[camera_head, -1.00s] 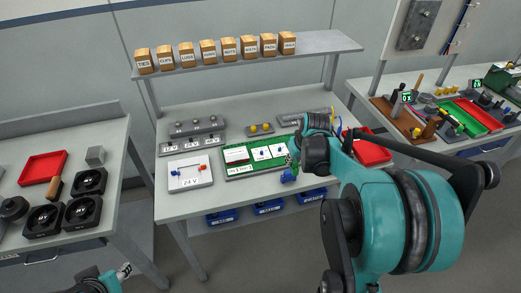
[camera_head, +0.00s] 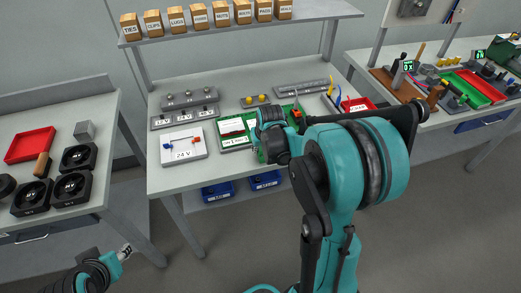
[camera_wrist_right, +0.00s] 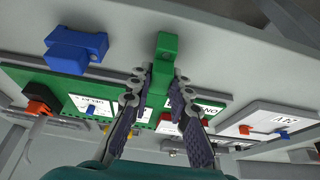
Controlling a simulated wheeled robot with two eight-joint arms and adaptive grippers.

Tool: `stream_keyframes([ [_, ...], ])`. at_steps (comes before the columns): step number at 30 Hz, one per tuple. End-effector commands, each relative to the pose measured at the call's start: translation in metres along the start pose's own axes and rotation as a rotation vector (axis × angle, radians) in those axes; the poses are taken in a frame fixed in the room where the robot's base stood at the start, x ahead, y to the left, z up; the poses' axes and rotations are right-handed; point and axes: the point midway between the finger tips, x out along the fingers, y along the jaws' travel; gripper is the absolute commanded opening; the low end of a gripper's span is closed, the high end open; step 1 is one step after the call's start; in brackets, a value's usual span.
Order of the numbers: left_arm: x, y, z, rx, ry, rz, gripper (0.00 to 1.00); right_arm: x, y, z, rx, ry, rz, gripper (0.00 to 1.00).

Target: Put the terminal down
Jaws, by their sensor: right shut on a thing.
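My right gripper (camera_wrist_right: 159,88) is shut on a green terminal (camera_wrist_right: 166,50) in the right wrist view. The terminal sticks out past the fingertips, over the bench's grey surface beyond the green board (camera_wrist_right: 52,85). A blue terminal (camera_wrist_right: 75,50) sits to its left in that view, apart from it. In the head view my right wrist and arm cover the right part of the green board (camera_head: 235,145), and the right fingers are hidden. My left gripper (camera_head: 126,252) is at the lower left of the head view, away from the bench; its jaws are too small to read.
A white 24 V panel (camera_head: 184,144) lies left of the board. Grey rails (camera_head: 187,98) and yellow-topped parts (camera_head: 256,101) stand behind. A red tray (camera_head: 357,104) is at the right. An orange-and-black part (camera_wrist_right: 38,95) shows in the wrist view. The bench's front left is clear.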

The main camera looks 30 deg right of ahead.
Motion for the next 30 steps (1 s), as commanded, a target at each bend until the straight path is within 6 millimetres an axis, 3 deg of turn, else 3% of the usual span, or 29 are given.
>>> stream_keyframes([
  [8, 0.002, 0.000, 0.001, 0.000, 0.000, 0.000, 0.40, 0.003, 0.000, 0.001, 0.000, 0.000, 0.000, 0.00],
  [9, 0.001, 0.000, 0.001, 0.000, 0.000, 0.000, 0.40, 0.001, 0.000, 0.001, 0.000, 0.000, 0.000, 0.29],
  [11, 0.001, 0.000, 0.000, 0.000, 0.000, 0.000, 0.40, 0.001, 0.000, 0.000, 0.000, 0.000, 0.000, 0.39],
  [22, -0.003, 0.000, -0.002, 0.000, 0.000, 0.000, 0.40, -0.004, 0.000, -0.001, 0.000, 0.000, 0.000, 0.39],
  [30, -0.021, 0.000, -0.015, 0.000, 0.000, 0.000, 0.40, -0.058, 0.000, -0.002, 0.000, 0.000, 0.000, 0.39],
])
